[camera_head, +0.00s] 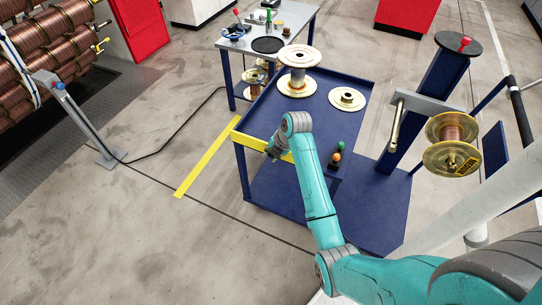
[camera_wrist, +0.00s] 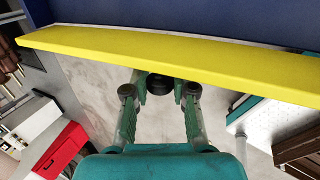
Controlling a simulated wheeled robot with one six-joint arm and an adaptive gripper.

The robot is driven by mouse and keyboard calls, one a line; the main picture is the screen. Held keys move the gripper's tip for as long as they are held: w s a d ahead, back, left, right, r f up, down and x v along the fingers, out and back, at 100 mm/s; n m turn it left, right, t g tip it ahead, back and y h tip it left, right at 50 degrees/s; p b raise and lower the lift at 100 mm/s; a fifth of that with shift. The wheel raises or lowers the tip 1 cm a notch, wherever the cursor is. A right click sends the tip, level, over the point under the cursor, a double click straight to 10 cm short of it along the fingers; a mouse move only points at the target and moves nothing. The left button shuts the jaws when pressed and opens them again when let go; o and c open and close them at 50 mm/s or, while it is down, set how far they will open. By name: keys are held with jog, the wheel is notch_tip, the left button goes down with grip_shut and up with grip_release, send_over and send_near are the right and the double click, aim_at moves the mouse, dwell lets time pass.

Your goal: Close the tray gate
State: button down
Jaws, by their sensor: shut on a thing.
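The tray gate (camera_head: 248,141) is a yellow bar along the near edge of the blue tray table (camera_head: 318,108). In the wrist view the gate (camera_wrist: 90,42) spans the picture, with the blue tray surface (camera_wrist: 200,12) beyond it. My gripper (camera_head: 272,152) is at the near side of the gate, partly hidden by my arm in the head view. In the wrist view my gripper (camera_wrist: 160,92) has its fingers on either side of a dark round knob (camera_wrist: 160,83) just below the bar, and is shut on it. I cannot tell whether the gate is fully latched.
A large gold spool (camera_head: 298,75) and a smaller flanged one (camera_head: 347,99) stand on the tray. Green and orange knobs (camera_head: 337,156) are at its near right. A copper spool (camera_head: 452,142) hangs on a stand at right.

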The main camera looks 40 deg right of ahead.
dwell(0.4)
jog(key=c, duration=0.9)
grip_release()
jog(key=shift+c, duration=0.2)
jog(key=v, duration=1.2)
jog(key=shift+d+f, duration=0.1)
